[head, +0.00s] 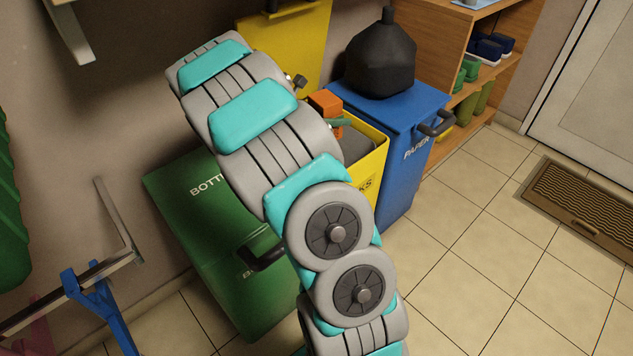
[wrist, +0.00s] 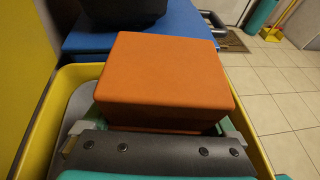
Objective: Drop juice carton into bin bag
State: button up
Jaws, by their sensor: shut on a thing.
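An orange box-shaped carton (head: 325,102) shows beyond my arm in the head view. It fills the middle of the wrist view (wrist: 165,78). My gripper (wrist: 155,128) is shut on it; in the head view my arm hides most of the gripper (head: 338,123). The carton is over the open yellow bin (head: 378,170), whose rim also shows around it in the wrist view (wrist: 30,125). A grey surface (head: 358,147) shows inside this bin, perhaps a bag lining. How deep it goes is hidden.
A blue paper bin (head: 405,165) stands right of the yellow bin, with a black tied bag (head: 381,60) on its lid. A green bottle bin (head: 185,190) is on the left. A wooden shelf (head: 440,50) stands behind.

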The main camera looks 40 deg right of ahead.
jog(key=shift+f+b, duration=0.8)
jog(key=shift+f, duration=0.35)
jog(key=o, duration=1)
jog(key=v, duration=0.7)
jog(key=shift+a+r, duration=0.2)
jog(key=shift+a, duration=0.15)
jog(key=shift+s, duration=0.1)
